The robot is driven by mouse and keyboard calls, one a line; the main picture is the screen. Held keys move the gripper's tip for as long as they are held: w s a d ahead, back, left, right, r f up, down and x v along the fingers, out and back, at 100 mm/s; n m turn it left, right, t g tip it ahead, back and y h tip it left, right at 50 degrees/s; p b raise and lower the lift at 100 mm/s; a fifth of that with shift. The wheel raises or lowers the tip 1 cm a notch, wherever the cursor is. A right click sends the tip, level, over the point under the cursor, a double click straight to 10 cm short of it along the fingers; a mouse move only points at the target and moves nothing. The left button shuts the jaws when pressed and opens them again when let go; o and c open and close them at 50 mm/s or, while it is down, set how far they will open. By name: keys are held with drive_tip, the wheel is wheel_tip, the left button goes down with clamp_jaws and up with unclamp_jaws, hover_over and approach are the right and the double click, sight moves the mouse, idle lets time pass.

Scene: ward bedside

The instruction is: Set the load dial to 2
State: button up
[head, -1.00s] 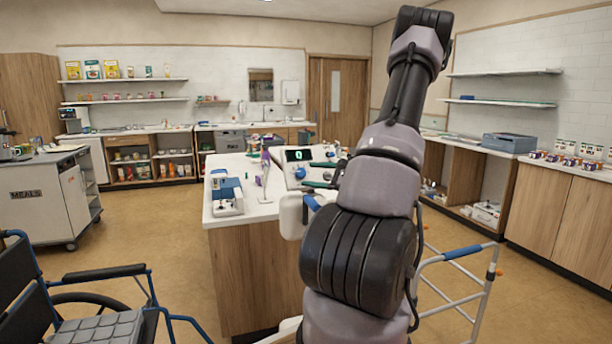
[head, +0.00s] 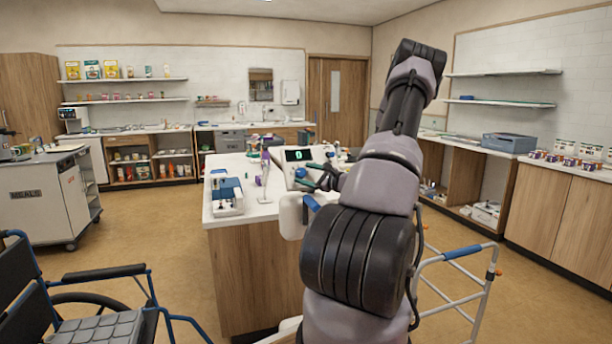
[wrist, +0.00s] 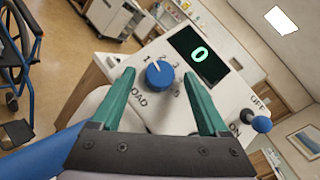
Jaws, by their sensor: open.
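The load dial (wrist: 160,74) is a blue knob with a white pointer line on a white panel, with numbers around it and the word LOAD beside it. Its pointer is toward the 1 in the wrist view. A display (wrist: 199,54) above it reads a green 0. My gripper (wrist: 160,82) has two green fingers, apart, one on each side of the dial; I cannot tell whether they touch it. In the head view the dial (head: 300,173) and display (head: 298,155) show on the counter, with my gripper (head: 318,176) at the panel.
A blue-knobbed lever (wrist: 261,124) between OFF and ON stands right of the dial. A blue and white device (head: 227,195) sits at the left of the counter (head: 262,212). A wheelchair (head: 80,300) is at front left, a walker frame (head: 465,285) at right.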

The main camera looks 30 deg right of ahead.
drive_tip(key=shift+w, duration=0.2)
clamp_jaws()
drive_tip(key=shift+a, duration=0.1)
drive_tip(key=shift+h, duration=0.3)
drive_tip(key=m+h, duration=0.1)
drive_tip(key=m, duration=0.1)
drive_tip(key=m+t+h, duration=0.1)
drive_tip(key=m+h, duration=0.1)
drive_tip(key=m+t+h, duration=0.1)
drive_tip(key=m, duration=0.2)
drive_tip(key=shift+a+f+h, duration=0.15)
drive_tip(key=shift+a+h, duration=0.25)
drive_tip(key=shift+a+m+h, duration=0.1)
drive_tip(key=shift+m+h, duration=1.6)
drive_tip(key=shift+m, duration=0.4)
unclamp_jaws()
